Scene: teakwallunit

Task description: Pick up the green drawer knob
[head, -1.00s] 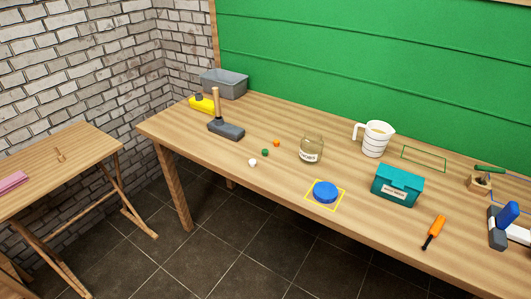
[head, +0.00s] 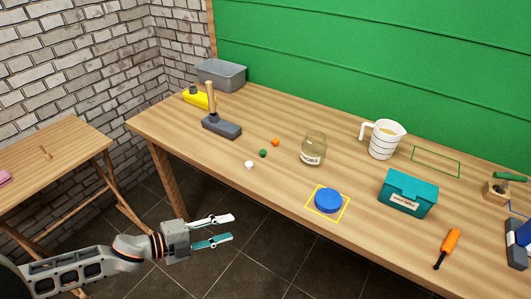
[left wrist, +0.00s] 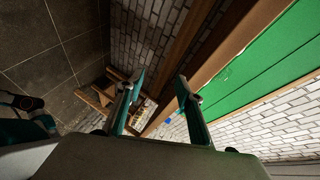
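The green drawer knob (head: 263,153) is a small round piece on the wooden table (head: 200,150). It sits between a white knob (head: 249,165) at its lower left and an orange knob (head: 276,142) at its upper right, apart from both. My left gripper (head: 232,228) is open and empty, in front of the table's near edge and below the knobs in the head view. Its two spread fingers (left wrist: 155,90) also show in the left wrist view, with nothing between them. I cannot make out the green knob in the left wrist view. My right gripper is not in view.
A glass jar (head: 313,149) labelled knobs stands right of the knobs. A mallet (head: 220,125) stands to their left. A blue lid (head: 328,200) lies in a yellow outline nearer the front edge. A teal box (head: 408,194) and a measuring jug (head: 383,139) are farther right.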

